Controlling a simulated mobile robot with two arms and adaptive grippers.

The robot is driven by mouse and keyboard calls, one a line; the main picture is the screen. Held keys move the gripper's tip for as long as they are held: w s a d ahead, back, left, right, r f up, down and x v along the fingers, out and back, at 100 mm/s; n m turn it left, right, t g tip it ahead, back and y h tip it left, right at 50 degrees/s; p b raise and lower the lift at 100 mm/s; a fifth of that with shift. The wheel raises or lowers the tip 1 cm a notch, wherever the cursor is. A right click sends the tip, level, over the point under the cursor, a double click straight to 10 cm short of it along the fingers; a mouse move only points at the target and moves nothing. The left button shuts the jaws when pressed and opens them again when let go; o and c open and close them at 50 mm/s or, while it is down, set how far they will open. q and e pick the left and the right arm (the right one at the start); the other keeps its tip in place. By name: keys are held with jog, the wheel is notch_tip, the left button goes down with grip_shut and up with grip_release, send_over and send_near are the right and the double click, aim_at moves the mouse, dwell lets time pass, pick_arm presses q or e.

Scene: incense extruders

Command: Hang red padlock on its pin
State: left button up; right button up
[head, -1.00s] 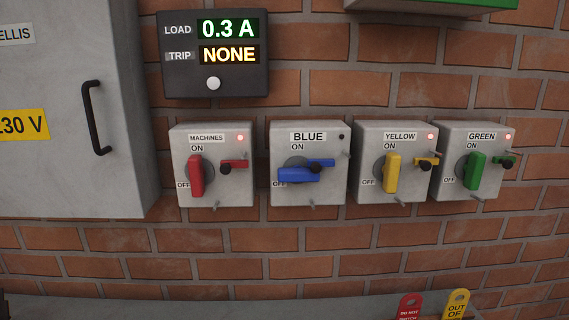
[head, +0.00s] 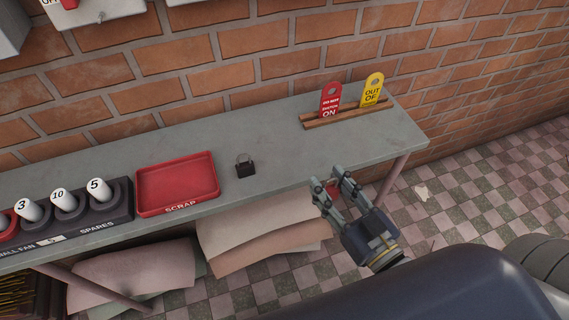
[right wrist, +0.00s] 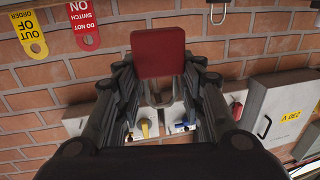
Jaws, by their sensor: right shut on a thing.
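My right gripper (head: 328,184) is at the shelf's front right edge in the head view, shut on the red padlock (head: 333,192). In the right wrist view the red padlock (right wrist: 158,52) sits between the two fingertips (right wrist: 158,70). Part of its grey shackle seems to show below the body. Its own pin cannot be made out for certain. A small pin (head: 101,17) sticks out under a switch box at the upper left. My left gripper is not in view.
The shelf (head: 280,150) holds a black padlock (head: 245,167), a red scrap tray (head: 178,183), a spares block (head: 80,222), and red (head: 330,99) and yellow (head: 372,89) tags in a wooden rack. Switch boxes and a grey cabinet (right wrist: 275,110) show in the wrist view.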

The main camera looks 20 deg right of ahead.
jog(key=shift+f, duration=0.2)
jog(key=x, duration=0.5)
jog(key=p+x, duration=0.1)
jog(key=x, duration=0.4)
jog(key=a+f+x, duration=0.1)
jog(key=x, duration=0.4)
jog(key=shift+s+f, duration=0.1)
jog(key=shift+s, duration=0.05)
jog(key=shift+w+a, duration=0.25)
jog(key=shift+w, duration=0.3)
notch_tip(320, 180, down, 3)
jog(key=shift+r+p, duration=0.15)
jog(key=shift+p, duration=0.3)
jog(key=shift+s+f, duration=0.15)
jog(key=shift+f, duration=0.15)
jog(key=shift+f, duration=0.1)
